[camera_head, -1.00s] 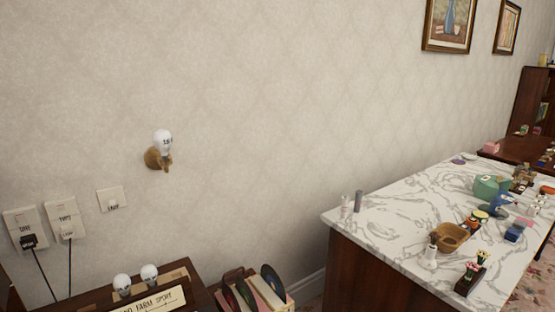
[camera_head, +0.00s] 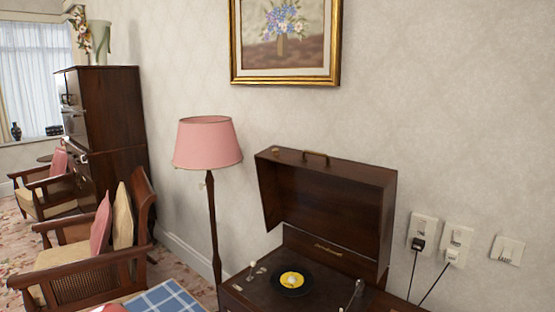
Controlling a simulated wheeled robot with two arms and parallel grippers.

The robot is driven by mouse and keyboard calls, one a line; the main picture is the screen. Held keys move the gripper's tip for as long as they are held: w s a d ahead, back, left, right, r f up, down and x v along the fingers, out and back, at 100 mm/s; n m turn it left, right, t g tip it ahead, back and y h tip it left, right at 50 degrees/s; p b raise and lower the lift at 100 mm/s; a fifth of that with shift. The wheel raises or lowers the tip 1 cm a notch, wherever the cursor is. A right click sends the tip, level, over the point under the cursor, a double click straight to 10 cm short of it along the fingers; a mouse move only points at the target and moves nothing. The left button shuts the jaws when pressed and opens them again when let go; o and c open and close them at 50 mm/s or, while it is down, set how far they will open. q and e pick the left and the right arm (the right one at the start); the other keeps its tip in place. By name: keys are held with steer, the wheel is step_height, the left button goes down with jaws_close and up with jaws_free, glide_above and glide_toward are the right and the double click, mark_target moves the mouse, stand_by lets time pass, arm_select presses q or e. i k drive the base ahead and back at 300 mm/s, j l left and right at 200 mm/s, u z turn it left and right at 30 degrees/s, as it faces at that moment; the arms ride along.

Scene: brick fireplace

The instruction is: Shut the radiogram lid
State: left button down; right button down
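The radiogram (camera_head: 262,297) stands against the wall at the lower middle of the head view, its front cut off by the bottom edge. Its dark wooden lid (camera_head: 330,205) is raised, hinged at the back, with a handle (camera_head: 316,157) on its upper edge. A black record with a yellow label (camera_head: 292,281) lies on the turntable. A tone arm (camera_head: 353,294) is at the right of the deck. Neither of my grippers is in view.
A floor lamp with a pink shade (camera_head: 207,143) stands close to the radiogram's left. Wooden armchairs (camera_head: 95,262) and a tall cabinet (camera_head: 104,130) are further left. Wall sockets with plugs (camera_head: 421,233) are at the right.

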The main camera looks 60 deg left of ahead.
mark_target(349, 205)
steer(key=u, duration=1.85)
steer(key=l+u, duration=0.35)
steer(key=l, duration=0.3)
steer(key=k+l+u, duration=0.1)
steer(key=l+u, duration=0.25)
steer(key=l, duration=0.35)
